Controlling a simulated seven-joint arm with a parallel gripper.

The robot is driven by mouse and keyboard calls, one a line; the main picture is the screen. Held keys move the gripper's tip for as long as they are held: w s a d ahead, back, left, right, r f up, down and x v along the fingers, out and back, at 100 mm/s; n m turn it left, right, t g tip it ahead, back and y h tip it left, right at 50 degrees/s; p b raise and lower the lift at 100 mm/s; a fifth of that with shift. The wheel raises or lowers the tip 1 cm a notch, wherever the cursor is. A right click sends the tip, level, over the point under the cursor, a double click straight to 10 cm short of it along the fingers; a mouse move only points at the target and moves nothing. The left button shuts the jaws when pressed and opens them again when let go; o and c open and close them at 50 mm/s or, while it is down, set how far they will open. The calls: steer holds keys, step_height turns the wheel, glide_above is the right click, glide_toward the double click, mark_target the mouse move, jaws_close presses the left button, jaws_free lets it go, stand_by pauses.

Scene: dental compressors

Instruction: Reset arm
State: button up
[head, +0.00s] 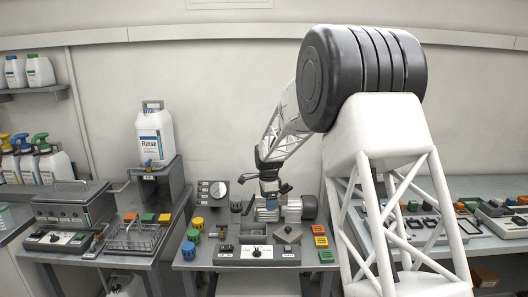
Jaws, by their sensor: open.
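My arm reaches from the upper right down to the middle bench. My gripper (269,190) points down over the left end of a silver and dark compressor motor (292,208). The gripper is open, but its fingertips are small and blend with the dark parts behind them. I cannot tell whether they touch the compressor. A small blue part shows beside the fingers. In front stands a grey control box (257,254) with a dark knob.
Yellow, green and blue caps (190,248) stand at the bench's left. Orange, yellow and green blocks (321,242) line its right. A Rinse jug (155,134) stands on a raised stand to the left. A wire basket (133,237) sits below it. Open air lies above the bench.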

steer(key=s+d+r+n, duration=0.3)
steer(key=s+d+r, duration=0.15)
steer(key=s, duration=0.55)
steer(key=s+d+r+n+t, duration=0.1)
steer(key=s+d+r+n, duration=0.15)
steer(key=s+r, duration=0.5)
steer(key=s+d+r+n, duration=0.2)
steer(key=s+d+r, duration=0.2)
steer(key=s, duration=0.7)
steer(key=s+d+f+n, duration=0.1)
steer(key=s+d+n, duration=0.2)
steer(key=s, duration=1.2)
steer(key=s+d+f+n+t, duration=0.1)
steer(key=s+d+n, duration=0.2)
steer(key=s, duration=1.2)
steer(key=shift+s+f+n, duration=0.15)
steer(key=shift+s+n, duration=0.1)
steer(key=shift+n, duration=0.6)
